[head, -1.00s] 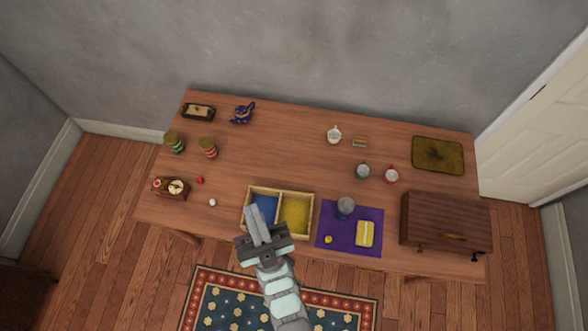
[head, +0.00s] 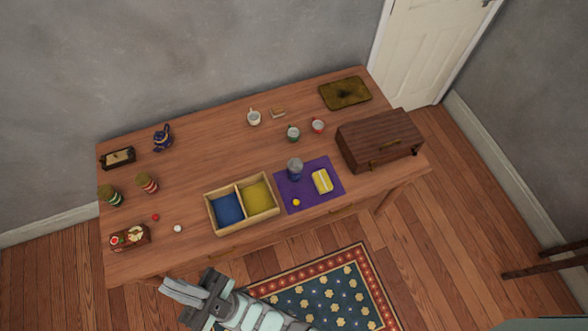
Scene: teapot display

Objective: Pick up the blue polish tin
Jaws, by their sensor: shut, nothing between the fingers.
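A blue cylindrical tin with a grey top (head: 295,169) stands upright on the purple mat (head: 287,204) near the table's front edge; it looks like the blue polish tin. On the same mat, a yellow block with a pale band (head: 322,181) lies to its right and a small yellow ball (head: 296,202) in front. My gripper (head: 166,286) is at the lower left, in front of the table's edge in the picture, well apart from the tin. Its fingers are together with nothing between them.
A two-part wooden box (head: 211,218), blue and yellow inside, stands left of the mat. A brown wooden chest (head: 378,140) stands to the right. Cups (head: 293,133) are behind the mat. A purple teapot (head: 162,138) and striped jars (head: 147,183) are at the left. The table's middle is clear.

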